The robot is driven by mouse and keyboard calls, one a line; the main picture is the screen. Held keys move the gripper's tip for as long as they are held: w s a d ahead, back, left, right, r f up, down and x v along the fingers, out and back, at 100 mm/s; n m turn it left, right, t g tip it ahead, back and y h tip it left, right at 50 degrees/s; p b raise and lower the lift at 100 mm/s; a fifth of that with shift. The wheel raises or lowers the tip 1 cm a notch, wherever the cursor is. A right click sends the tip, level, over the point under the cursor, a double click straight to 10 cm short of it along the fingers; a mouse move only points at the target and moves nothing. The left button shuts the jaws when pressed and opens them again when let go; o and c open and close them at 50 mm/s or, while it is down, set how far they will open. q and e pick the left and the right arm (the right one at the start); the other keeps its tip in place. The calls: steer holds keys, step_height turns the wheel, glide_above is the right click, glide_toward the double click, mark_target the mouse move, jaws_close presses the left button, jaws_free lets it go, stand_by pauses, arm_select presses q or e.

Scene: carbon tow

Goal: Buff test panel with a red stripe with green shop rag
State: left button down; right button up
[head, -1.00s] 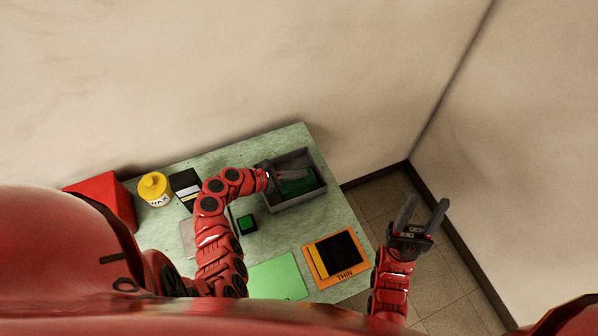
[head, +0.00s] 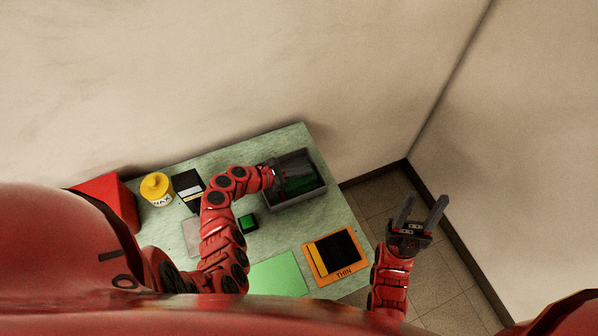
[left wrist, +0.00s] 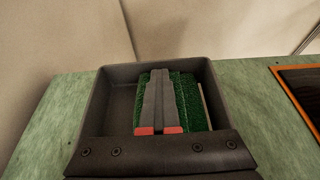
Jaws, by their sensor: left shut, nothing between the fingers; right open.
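A green cloth, seemingly the shop rag (left wrist: 192,108), lies inside a grey bin (head: 322,190) at the far right of the table. The bin also fills the middle of the left wrist view (left wrist: 98,115). My left gripper (left wrist: 159,78) is shut and empty, its fingers over the green cloth inside the bin; whether they touch it I cannot tell. My right gripper (head: 424,206) is open and empty, out past the table's right edge. A black panel with a yellow stripe (head: 342,250) lies on an orange mat marked THIN (head: 356,276). I see no red stripe on any panel.
A small green block (head: 248,223) and a light green sheet (head: 278,276) lie mid-table. Walls rise behind and right.

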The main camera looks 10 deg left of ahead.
arm_select(q)
steer(key=shift+s+a+f+p, duration=0.15)
steer(key=shift+s+a+p, duration=0.15)
steer(key=shift+s+a, duration=0.5)
steer(key=shift+s+a+p, duration=0.15)
steer(key=shift+a+p, duration=0.15)
steer(key=shift+a, duration=0.15)
steer(key=shift+w+d+r, duration=0.35)
steer(key=shift+w+d, duration=0.35)
steer(key=shift+d, duration=0.05)
steer(key=shift+r+p+x, duration=0.15)
steer(key=shift+p+x, duration=0.05)
steer(key=shift+x, duration=0.45)
steer(key=shift+r+p+x, duration=0.15)
steer(key=shift+x, duration=0.45)
steer(key=shift+d, duration=0.15)
step_height(320, 180, up, 3)
steer(key=p, duration=0.2)
steer(key=shift+f+p, duration=0.15)
steer(key=shift+p, duration=0.15)
steer(key=shift+r, duration=1.1)
